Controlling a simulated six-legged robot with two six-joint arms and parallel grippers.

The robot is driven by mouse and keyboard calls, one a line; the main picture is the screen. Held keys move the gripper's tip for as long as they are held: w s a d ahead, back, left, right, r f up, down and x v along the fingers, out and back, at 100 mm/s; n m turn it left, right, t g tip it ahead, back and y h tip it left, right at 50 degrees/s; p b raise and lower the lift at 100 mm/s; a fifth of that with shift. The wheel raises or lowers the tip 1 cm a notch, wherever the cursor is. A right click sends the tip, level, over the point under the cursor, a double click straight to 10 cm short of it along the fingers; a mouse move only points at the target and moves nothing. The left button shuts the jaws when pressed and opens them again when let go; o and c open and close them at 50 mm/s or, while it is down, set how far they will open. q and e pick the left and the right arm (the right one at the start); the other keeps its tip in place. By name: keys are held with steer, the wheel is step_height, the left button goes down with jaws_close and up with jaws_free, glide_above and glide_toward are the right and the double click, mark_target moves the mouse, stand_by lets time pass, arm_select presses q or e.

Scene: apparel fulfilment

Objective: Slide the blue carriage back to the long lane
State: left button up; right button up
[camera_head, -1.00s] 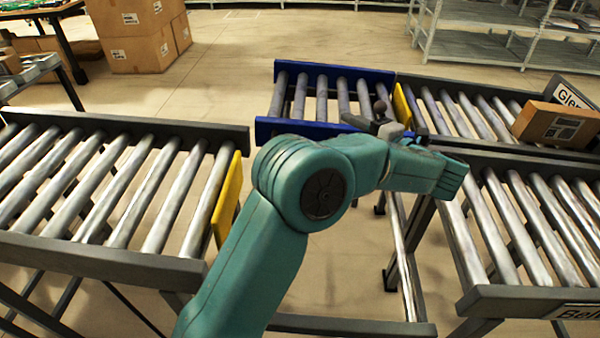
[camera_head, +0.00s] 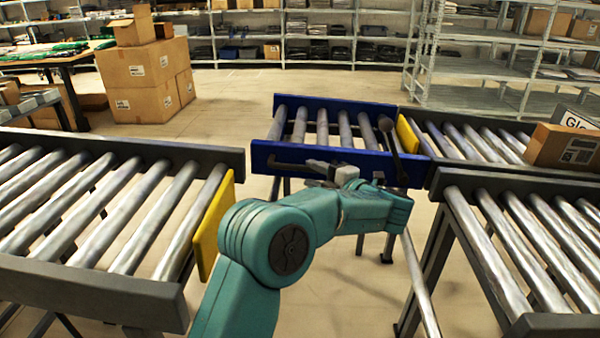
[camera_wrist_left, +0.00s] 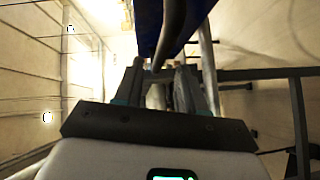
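The blue carriage (camera_head: 262,155) holds several grey rollers and stands at the middle of the head view, in line with the far right roller lane (camera_head: 470,135). A yellow plate (camera_head: 407,135) is at its right end. A dark stalk with a round knob (camera_head: 385,123) rises by its near right corner. My left gripper (camera_head: 322,171) is at the carriage's near rail, partly hidden by my teal wrist. In the left wrist view, its fingers (camera_wrist_left: 163,88) stand apart, with a dark bar (camera_wrist_left: 172,35) passing ahead of and between them; contact is unclear. My right gripper is out of view.
The left roller lane (camera_head: 90,285) ends in a yellow plate (camera_head: 212,225). A near right lane (camera_head: 520,250) runs beside the far one, which carries a cardboard box (camera_head: 562,147). Open floor separates the left lane from the carriage. Boxes and shelves stand behind.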

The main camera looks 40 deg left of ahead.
mark_target(302, 169)
arm_select(q)
steer(key=a, duration=0.5)
steer(key=shift+w+a+f+b, duration=0.2)
steer(key=shift+a+f+b, duration=0.05)
steer(key=shift+a+b, duration=0.1)
jaws_close()
steer(key=shift+d, duration=0.15)
